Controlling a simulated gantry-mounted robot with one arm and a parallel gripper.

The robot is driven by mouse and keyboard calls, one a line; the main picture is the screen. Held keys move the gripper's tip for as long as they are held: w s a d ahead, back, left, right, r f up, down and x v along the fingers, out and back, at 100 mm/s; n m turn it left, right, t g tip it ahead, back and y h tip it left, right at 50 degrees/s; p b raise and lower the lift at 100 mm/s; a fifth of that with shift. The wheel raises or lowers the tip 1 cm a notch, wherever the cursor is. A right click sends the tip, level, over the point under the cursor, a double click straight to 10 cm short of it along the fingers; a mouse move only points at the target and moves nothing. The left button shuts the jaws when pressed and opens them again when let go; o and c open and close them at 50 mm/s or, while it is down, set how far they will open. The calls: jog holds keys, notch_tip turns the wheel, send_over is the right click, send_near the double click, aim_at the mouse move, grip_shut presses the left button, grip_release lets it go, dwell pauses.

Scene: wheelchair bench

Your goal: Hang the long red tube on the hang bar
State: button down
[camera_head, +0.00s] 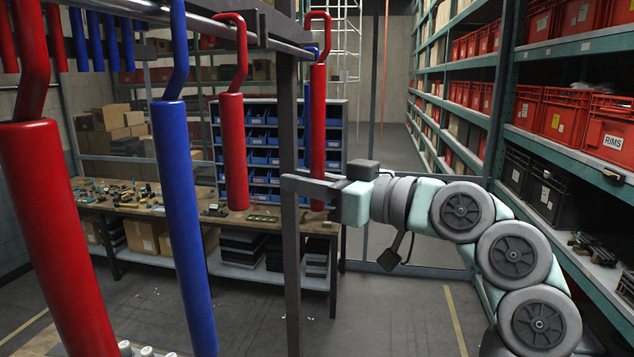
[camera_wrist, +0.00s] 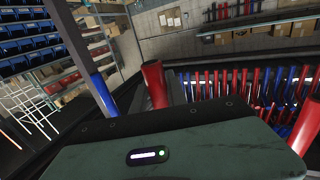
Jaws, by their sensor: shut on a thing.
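My gripper (camera_head: 298,186) is shut on a long red tube (camera_head: 318,115), low on its body. The tube hangs upright, with its bent hook (camera_head: 319,22) at the top and its lower end just below the fingers. The hook is close to the far end of the grey hang bar (camera_head: 268,42); I cannot tell whether it rests on the bar. In the wrist view a red tube (camera_wrist: 154,84) rises behind the gripper housing, and the fingertips are hidden.
Another red tube (camera_head: 234,150), a blue tube (camera_head: 182,215) and a large near red tube (camera_head: 60,240) hang along the bar. A dark upright post (camera_head: 291,260) stands beside my gripper. A workbench (camera_head: 150,207) is behind, and shelves with red crates (camera_head: 562,112) stand right.

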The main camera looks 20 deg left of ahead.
jog(key=shift+s+a+f+b, duration=0.15)
jog(key=shift+a+f, duration=0.25)
jog(key=shift+a, duration=0.4)
jog(key=shift+a+f+b, duration=0.1)
jog(key=shift+a+f, duration=0.35)
jog(key=shift+a, duration=0.3)
jog(key=shift+s+a+f+b, duration=0.15)
jog(key=shift+a+f, duration=0.25)
jog(key=shift+a, duration=0.4)
jog(key=c, duration=1.3)
grip_release()
jog(key=shift+o, duration=0.2)
